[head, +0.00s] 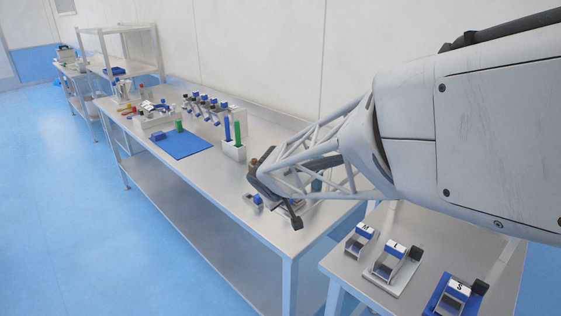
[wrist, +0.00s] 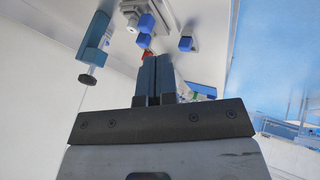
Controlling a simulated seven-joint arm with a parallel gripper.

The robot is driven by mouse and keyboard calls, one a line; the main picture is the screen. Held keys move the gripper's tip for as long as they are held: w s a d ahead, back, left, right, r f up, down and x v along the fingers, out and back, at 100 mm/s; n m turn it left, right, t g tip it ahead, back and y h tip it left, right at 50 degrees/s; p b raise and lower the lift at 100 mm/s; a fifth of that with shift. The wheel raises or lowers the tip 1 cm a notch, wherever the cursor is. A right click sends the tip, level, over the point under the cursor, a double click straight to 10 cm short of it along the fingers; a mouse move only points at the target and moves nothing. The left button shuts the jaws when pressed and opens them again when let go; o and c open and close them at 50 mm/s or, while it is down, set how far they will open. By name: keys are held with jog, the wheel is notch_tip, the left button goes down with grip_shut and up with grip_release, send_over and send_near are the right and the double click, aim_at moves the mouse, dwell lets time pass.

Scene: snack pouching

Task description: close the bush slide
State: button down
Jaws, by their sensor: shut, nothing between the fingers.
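My gripper (wrist: 157,62) has its two dark fingers together in the wrist view, with nothing between them. In the head view, my gripper (head: 272,190) is the dark end of my arm, low over the near end of the long bench. Just past the fingertips in the wrist view is a small red part (wrist: 147,55). Beyond it are a blue block (wrist: 146,22) and a smaller blue block (wrist: 186,44) on pale grey parts. I cannot tell which part is the bush slide. In the head view, my arm hides most of this spot.
A blue bar with a black knob (wrist: 86,79) is left in the wrist view. In the head view, a white holder (head: 233,151) carries blue and green sticks, and a blue mat (head: 183,142) lies farther back. Labelled fixtures (head: 385,268) stand on the side table.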

jog(key=w+a+f, duration=0.1)
jog(key=a+f, duration=0.1)
jog(key=shift+w+a+n, duration=0.35)
jog(key=shift+a+n, duration=0.05)
jog(key=x, duration=0.9)
jog(key=shift+w+f, duration=0.25)
jog(key=shift+w+d+f, duration=0.15)
jog(key=shift+w, duration=0.15)
jog(key=shift+w+d, duration=1.2)
jog(key=shift+w+d, duration=3.1)
jog(key=shift+d, duration=0.1)
